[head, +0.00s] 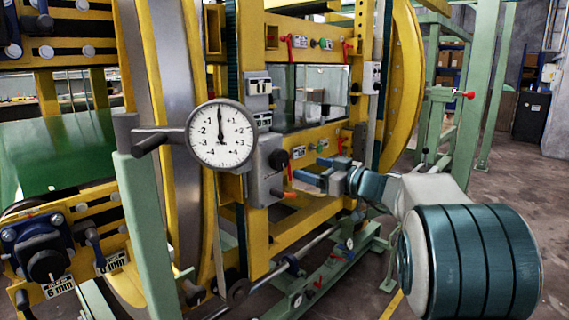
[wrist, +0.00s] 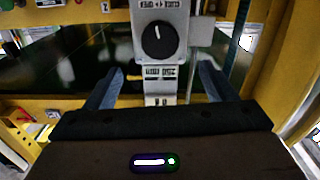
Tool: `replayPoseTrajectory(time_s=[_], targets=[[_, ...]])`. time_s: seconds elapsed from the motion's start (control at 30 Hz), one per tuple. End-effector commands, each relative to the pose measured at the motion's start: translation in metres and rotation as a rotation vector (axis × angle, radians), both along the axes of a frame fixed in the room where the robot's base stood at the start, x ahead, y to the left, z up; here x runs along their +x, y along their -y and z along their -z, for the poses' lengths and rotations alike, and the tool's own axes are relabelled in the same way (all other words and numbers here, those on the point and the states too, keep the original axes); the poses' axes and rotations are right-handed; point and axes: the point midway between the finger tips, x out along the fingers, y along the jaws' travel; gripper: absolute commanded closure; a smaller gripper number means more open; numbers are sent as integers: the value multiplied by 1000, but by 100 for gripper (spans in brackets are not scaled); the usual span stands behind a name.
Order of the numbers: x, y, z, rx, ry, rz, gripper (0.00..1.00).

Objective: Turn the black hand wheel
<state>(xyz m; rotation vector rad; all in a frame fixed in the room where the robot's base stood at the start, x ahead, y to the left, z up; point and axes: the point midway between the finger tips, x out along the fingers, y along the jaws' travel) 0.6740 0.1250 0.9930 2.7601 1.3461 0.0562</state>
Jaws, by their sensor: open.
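A round black hand wheel (head: 279,159) with a white mark sits on the face of a grey box (head: 262,170) on the yellow frame. It shows clearly in the wrist view (wrist: 160,40), above centre. My gripper (head: 306,170) is to the right of the box in the head view, its blue fingers pointing toward it. In the wrist view my gripper (wrist: 161,72) is open and empty, with its fingers wide apart. The wheel is above the space between the fingertips, and neither finger appears to touch it. An orange-red handle (head: 284,194) sticks out below the wheel.
A large dial gauge (head: 221,134) on a green post stands to the left. Another black knob (head: 45,265) sits on a blue unit at lower left. Yellow beams (head: 315,138) and a glass panel surround the box. Open floor (head: 505,200) lies to the right.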

Motion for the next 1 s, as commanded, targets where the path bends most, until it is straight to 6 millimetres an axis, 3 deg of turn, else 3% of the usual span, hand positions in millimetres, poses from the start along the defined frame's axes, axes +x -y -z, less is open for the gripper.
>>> replayPoseTrajectory(time_s=[0.2, 0.4, 0.6, 0.9, 0.93, 1.0], targets=[[29, -40, 0, -2, -1, -4, 22], [51, -66, 0, -2, -1, -2, 22], [61, -79, 0, -1, -2, -1, 22], [63, -81, 0, 0, -3, -1, 22], [63, -81, 0, -1, -2, -1, 25], [63, -81, 0, -1, -2, -1, 45]])
